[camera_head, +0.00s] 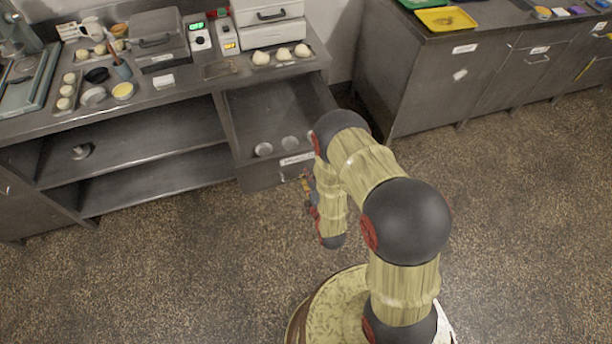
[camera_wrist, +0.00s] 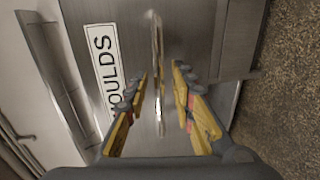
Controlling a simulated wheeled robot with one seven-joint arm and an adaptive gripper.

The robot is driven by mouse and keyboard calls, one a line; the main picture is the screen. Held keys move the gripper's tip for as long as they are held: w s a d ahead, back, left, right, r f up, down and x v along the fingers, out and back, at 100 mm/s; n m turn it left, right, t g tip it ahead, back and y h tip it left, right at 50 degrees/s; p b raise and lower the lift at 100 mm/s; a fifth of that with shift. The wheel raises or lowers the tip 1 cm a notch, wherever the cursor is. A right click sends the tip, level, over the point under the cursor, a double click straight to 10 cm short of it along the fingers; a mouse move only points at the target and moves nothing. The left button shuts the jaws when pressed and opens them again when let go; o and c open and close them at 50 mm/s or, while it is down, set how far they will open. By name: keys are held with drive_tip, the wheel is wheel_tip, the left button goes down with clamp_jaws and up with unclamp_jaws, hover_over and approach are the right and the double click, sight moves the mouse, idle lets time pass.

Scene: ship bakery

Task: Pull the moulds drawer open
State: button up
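In the wrist view the drawer front carries a white label reading "MOULDS" (camera_wrist: 103,70), partly hidden by a finger. The shiny bar handle (camera_wrist: 157,45) runs up and down the picture. My gripper (camera_wrist: 160,75) is at the drawer front, its two yellow fingers apart on either side of the handle with gaps visible. In the head view my gripper (camera_head: 307,190) is largely hidden by my arm.
The counter top (camera_head: 190,95) above holds dough balls, bowls, scales and metal boxes. Open shelves (camera_head: 140,135) lie left of the drawer. Another cabinet (camera_head: 440,85) stands at the back right. The speckled floor (camera_head: 170,270) before the drawer is clear.

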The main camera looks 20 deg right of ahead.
drive_tip(key=v, duration=0.7)
drive_tip(key=shift+s, duration=0.25)
idle(0.5)
